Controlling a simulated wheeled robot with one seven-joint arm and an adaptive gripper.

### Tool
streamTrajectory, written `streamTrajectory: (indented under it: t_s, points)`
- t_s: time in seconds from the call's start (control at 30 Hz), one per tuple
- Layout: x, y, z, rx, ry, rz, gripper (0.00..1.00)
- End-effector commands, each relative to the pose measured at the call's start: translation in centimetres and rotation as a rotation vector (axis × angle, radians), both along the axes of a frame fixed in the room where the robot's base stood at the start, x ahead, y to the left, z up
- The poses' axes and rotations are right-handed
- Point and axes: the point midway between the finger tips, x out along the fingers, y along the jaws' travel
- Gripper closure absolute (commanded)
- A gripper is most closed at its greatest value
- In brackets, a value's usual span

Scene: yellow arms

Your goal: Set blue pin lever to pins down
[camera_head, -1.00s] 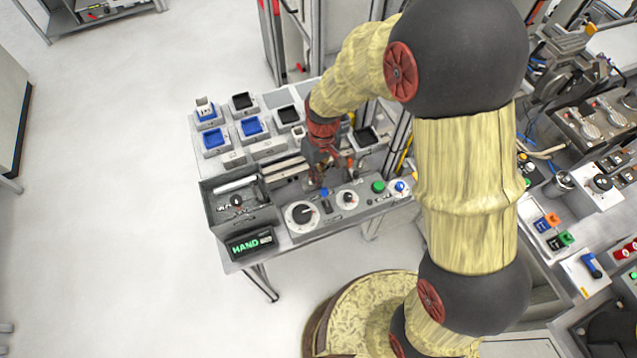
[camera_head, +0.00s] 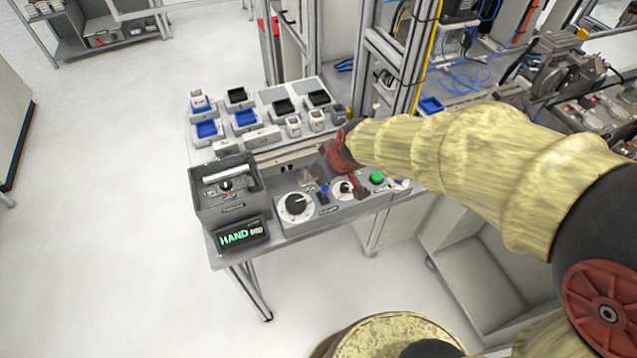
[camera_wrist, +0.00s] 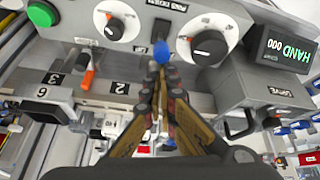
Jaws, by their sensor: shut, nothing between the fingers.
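The blue pin lever (camera_head: 324,189) sticks up from the grey control panel between two round dials. In the wrist view its round blue knob (camera_wrist: 162,52) shows just beyond my fingertips. A dark slot plate (camera_wrist: 162,30) lies beside the knob. My gripper (camera_wrist: 161,76) is shut, with nothing seen between its fingers. Its tips point at the knob; whether they touch it I cannot tell. The lever's shaft is mostly hidden.
A large dial (camera_head: 295,206) and small dial (camera_head: 342,190) flank the lever. A green button (camera_head: 377,177) is to the right. A HAND display (camera_head: 241,236) and open grey box (camera_head: 225,192) stand left. Trays with blue and black inserts (camera_head: 244,119) lie behind.

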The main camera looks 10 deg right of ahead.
Motion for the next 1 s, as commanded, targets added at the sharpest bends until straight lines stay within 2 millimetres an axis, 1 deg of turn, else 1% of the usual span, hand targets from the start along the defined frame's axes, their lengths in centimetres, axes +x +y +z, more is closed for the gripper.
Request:
streamTrajectory:
  t_s: [0.03, 0.17, 0.47, 0.8, 1.0]
  points:
    - [-0.2, -0.1, -0.2, 0.000, -0.002, 0.000, 1.00]
    - [-1.0, -0.3, -0.1, 0.000, 0.000, 0.000, 1.00]
    - [-0.9, -0.3, 0.3, 0.000, 0.002, 0.000, 1.00]
    - [-0.9, -0.2, 1.7, 0.000, 0.003, -0.001, 1.00]
    - [-0.9, -0.2, 1.7, 0.000, 0.003, -0.001, 1.00]
